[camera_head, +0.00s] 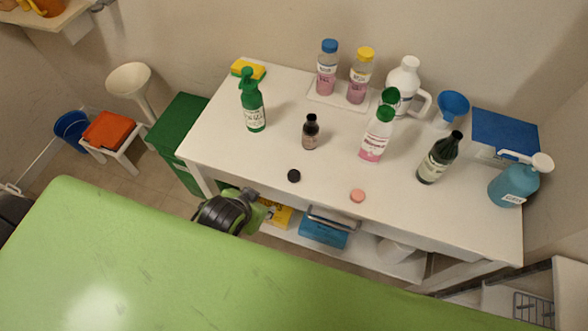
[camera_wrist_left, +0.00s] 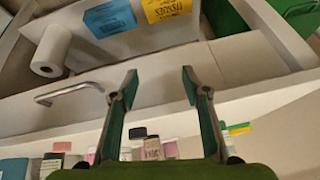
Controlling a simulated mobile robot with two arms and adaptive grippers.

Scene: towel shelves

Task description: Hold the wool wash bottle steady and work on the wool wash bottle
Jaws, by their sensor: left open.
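No label is readable, so I cannot tell which bottle is the wool wash. On the white table stand a green spray bottle (camera_head: 253,108), a small dark bottle (camera_head: 310,133), a white-and-pink bottle with a green cap (camera_head: 376,137), a dark green bottle (camera_head: 437,160) and a teal jug (camera_head: 513,184). Behind them are a blue-capped bottle (camera_head: 327,70), a yellow-capped bottle (camera_head: 360,78) and a white jug (camera_head: 403,82). My left gripper (camera_wrist_left: 160,74) is open and empty in the left wrist view. My right gripper is not in view.
A black cap (camera_head: 293,176) and a pink cap (camera_head: 357,195) lie near the table's (camera_head: 230,150) front. A blue funnel (camera_head: 453,104) and yellow sponge (camera_head: 248,70) stand behind. Below are a metal handle (camera_wrist_left: 70,91), a paper roll (camera_wrist_left: 50,52), and blue (camera_wrist_left: 110,18) and yellow (camera_wrist_left: 165,9) packs.

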